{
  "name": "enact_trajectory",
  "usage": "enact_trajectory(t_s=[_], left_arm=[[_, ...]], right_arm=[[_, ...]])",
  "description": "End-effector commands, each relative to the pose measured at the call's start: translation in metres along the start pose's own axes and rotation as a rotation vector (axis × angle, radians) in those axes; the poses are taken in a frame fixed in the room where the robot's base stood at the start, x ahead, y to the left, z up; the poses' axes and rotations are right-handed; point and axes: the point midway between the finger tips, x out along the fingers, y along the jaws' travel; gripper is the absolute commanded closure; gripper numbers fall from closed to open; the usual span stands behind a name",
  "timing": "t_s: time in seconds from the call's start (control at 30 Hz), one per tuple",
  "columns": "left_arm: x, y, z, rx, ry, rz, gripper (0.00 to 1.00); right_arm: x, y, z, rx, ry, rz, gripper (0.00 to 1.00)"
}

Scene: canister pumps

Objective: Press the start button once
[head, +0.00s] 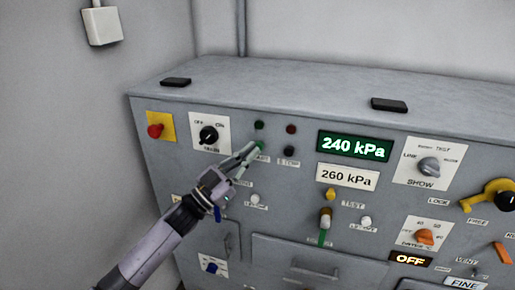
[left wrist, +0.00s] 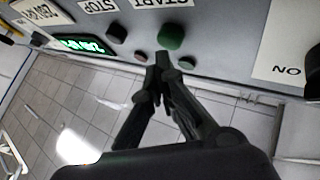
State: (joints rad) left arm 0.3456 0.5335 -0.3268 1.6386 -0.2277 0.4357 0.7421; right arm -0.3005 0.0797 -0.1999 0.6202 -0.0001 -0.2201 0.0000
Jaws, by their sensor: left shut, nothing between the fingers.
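The start button is a green round knob; in the head view (head: 260,146) it is partly covered by my gripper. In the left wrist view the green start button (left wrist: 171,36) stands out below the upside-down START label. My left gripper (head: 249,150) is shut and empty, with its fingertips beside the button in the head view. In the left wrist view the closed fingertips (left wrist: 160,64) lie just below the button in the picture. I cannot tell whether they touch it. My right gripper is out of view.
The black stop button (head: 289,151) is close by on the right. A green lamp (head: 259,125) and a red lamp (head: 291,129) sit above the buttons. A black rotary switch (head: 208,135) and red knob (head: 155,131) are to the left. The display (head: 354,146) reads 240 kPa.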

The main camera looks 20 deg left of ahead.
Motion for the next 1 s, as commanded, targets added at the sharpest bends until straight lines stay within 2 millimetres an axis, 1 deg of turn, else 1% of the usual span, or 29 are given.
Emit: enact_trajectory(t_s=[0.1,1.0], left_arm=[[0.0028,-0.0014,0.0009,0.0,0.001,0.001,1.0],[0.0071,-0.0049,0.0042,0.0,0.002,0.0,1.0]], right_arm=[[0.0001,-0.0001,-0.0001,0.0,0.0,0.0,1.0],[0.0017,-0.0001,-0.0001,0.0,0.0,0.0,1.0]])
